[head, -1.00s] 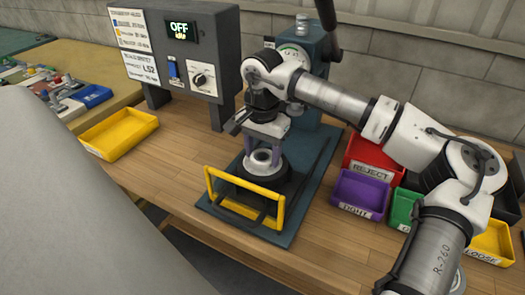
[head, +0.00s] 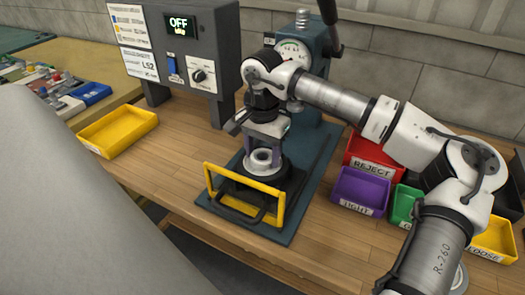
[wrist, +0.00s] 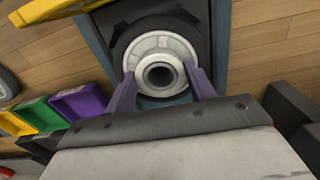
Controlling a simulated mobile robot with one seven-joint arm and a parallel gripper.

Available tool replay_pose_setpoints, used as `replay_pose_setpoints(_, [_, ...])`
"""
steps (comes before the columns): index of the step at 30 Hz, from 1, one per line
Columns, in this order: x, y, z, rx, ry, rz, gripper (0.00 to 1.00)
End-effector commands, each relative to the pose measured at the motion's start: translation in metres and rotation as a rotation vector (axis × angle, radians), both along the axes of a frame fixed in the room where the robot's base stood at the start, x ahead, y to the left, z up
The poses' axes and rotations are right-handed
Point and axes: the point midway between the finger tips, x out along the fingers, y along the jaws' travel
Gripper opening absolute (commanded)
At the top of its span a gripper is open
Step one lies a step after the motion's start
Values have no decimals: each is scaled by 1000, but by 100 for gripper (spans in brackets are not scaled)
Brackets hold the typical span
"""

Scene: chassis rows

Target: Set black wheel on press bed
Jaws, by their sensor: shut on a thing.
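The black wheel (wrist: 158,24) has a dark treaded tyre and a pale hub with a dark centre hole. In the head view the wheel (head: 264,183) is over the press bed, behind the yellow guard. My gripper (head: 265,147) points down at it, its purple fingers closed on both sides of the pale hub. The fingers (wrist: 160,84) also flank the hub in the wrist view. The press (head: 303,85) stands behind on a blue-grey base (head: 243,224). The wheel hides the bed's surface; I cannot tell whether wheel and bed touch.
A yellow guard frame (head: 242,180) stands in front of the wheel. The control box (head: 185,50) reads OFF. A yellow tray (head: 117,130) is left. Red (head: 372,155), purple (head: 359,192) and green (head: 403,204) bins stand right. Bare wood lies front left.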

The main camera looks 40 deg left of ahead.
Motion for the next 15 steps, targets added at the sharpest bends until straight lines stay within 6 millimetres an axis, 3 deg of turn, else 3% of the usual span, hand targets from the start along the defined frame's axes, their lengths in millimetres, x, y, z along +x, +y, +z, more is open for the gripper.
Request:
replay_pose_setpoints(13, [0,0,-6,1,-1,0,20])
replay_pose_setpoints(14, [0,0,-6,1,-1,0,55])
replay_pose_setpoints(15, [0,0,-6,1,-1,0,61])
